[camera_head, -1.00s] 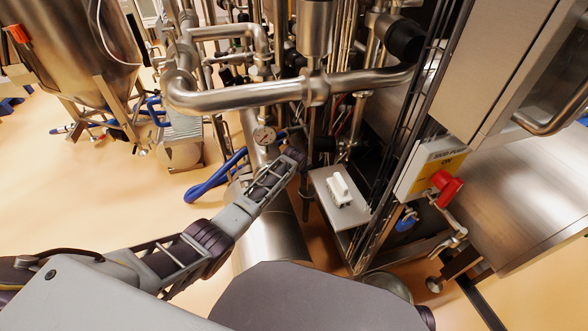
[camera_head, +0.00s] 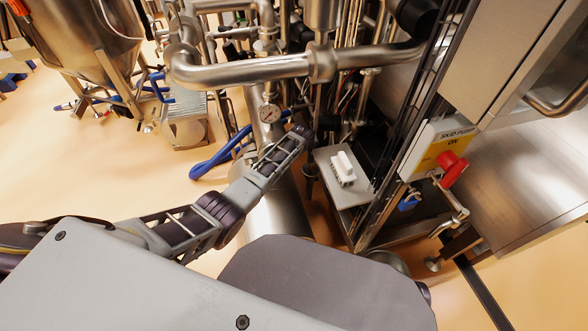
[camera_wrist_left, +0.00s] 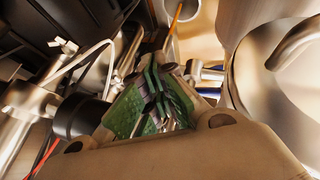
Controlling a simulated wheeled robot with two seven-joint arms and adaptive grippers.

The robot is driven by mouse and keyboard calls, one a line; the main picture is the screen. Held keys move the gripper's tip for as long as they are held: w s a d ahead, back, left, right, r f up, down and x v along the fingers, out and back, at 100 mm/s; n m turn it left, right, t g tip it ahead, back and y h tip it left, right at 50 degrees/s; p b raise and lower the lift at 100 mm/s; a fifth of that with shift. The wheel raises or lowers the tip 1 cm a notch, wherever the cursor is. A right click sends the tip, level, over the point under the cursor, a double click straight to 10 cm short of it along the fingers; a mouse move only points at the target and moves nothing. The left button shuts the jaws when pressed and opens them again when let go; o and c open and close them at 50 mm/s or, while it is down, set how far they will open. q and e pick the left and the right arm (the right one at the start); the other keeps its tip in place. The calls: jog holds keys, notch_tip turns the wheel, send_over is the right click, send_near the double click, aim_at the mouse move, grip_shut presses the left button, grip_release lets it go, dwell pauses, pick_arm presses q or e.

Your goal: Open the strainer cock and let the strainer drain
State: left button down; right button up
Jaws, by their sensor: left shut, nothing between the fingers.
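My left gripper (camera_head: 300,136) is at the end of the arm that comes in from the lower left, among the pipes under the large horizontal steel pipe. In the left wrist view its green-padded fingers (camera_wrist_left: 160,92) are shut with nothing between them. A steel cylinder (camera_head: 275,222), possibly the strainer, stands below my forearm and is partly hidden by it. I cannot make out the strainer cock for sure. Small blue parts (camera_wrist_left: 211,91) show just right of the fingers in the wrist view; I cannot tell what they belong to. My right gripper is not in view.
A grey plate (camera_head: 350,197) with a white block (camera_head: 343,167) is to the right. A red switch (camera_head: 453,168) is on the cabinet further right. Open floor lies left.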

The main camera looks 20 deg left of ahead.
pick_arm(q)
jog(key=shift+a, duration=0.1)
jog(key=s+a+r+m+h+b, duration=0.2)
jog(key=s+a+r+m+b, duration=0.1)
jog(key=s+a+r+b, duration=0.45)
jog(key=s+d+f+m+g, duration=0.1)
jog(key=s+d+f+m, duration=0.2)
jog(key=s, duration=0.8)
jog(key=s+d+f+m+g, duration=0.1)
jog(key=s+d+f, duration=0.3)
jog(key=s, duration=0.8)
jog(key=shift+d+f+m, duration=0.3)
jog(key=shift+d+m, duration=0.25)
jog(key=shift+m, duration=0.35)
dwell(2.4)
dwell(0.6)
